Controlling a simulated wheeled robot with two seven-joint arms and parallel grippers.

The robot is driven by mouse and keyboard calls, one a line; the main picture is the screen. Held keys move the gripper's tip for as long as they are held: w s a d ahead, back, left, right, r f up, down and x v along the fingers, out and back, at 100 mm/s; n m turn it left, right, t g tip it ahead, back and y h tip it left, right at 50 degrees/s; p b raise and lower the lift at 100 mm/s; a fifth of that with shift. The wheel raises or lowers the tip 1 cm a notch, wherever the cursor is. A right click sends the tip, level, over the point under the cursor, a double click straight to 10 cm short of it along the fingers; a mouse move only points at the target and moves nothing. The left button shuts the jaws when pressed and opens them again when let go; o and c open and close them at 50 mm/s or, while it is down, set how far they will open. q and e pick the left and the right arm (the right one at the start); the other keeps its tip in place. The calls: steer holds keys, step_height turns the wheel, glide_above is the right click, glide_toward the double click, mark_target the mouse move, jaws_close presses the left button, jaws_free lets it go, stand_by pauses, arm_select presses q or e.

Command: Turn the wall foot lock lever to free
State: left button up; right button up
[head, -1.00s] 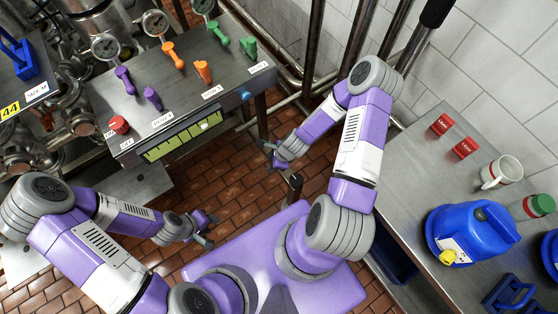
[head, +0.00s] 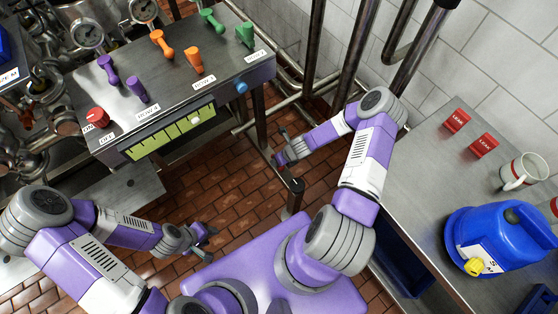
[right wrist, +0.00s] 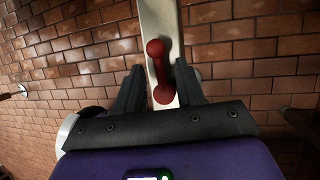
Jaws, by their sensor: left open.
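A red lever (right wrist: 160,70) with rounded ends sits on a pale upright post (right wrist: 158,20) in the right wrist view. My right gripper (right wrist: 159,84) is open, with one dark finger on each side of the lever and post. Small gaps show between the fingers and the lever, so it is not gripped. My left gripper (head: 202,238) is open and empty, over the floor at lower left.
A metal valve console (head: 175,85) with purple, orange and green levers and a red knob (head: 97,117) stands at upper left. A dark-topped post (head: 295,188) stands near my right gripper. A steel table (head: 425,170) with a blue canister (head: 500,238) and a mug (head: 523,172) is at right.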

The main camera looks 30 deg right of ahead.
jaws_close()
stand_by(0.5)
steer(key=n, duration=0.1)
steer(key=n+y+p, duration=0.1)
steer(key=shift+a+n+g, duration=0.3)
steer(key=shift+n+g, duration=0.1)
steer(key=n, duration=0.1)
steer(key=n+p, duration=0.1)
steer(key=shift+a+n+g+y, duration=0.25)
steer(key=shift+n+g+y, duration=0.15)
steer(key=n, duration=0.1)
steer(key=n+g, duration=0.1)
steer(key=n, duration=0.1)
steer(key=shift+s+a+n, duration=0.15)
steer(key=shift+a+n, duration=0.15)
steer(key=n+g, duration=0.1)
steer(key=n, duration=0.2)
steer(key=n+g+b, duration=0.1)
steer(key=shift+s+a+n+g+y, duration=0.3)
steer(key=shift+s, duration=0.1)
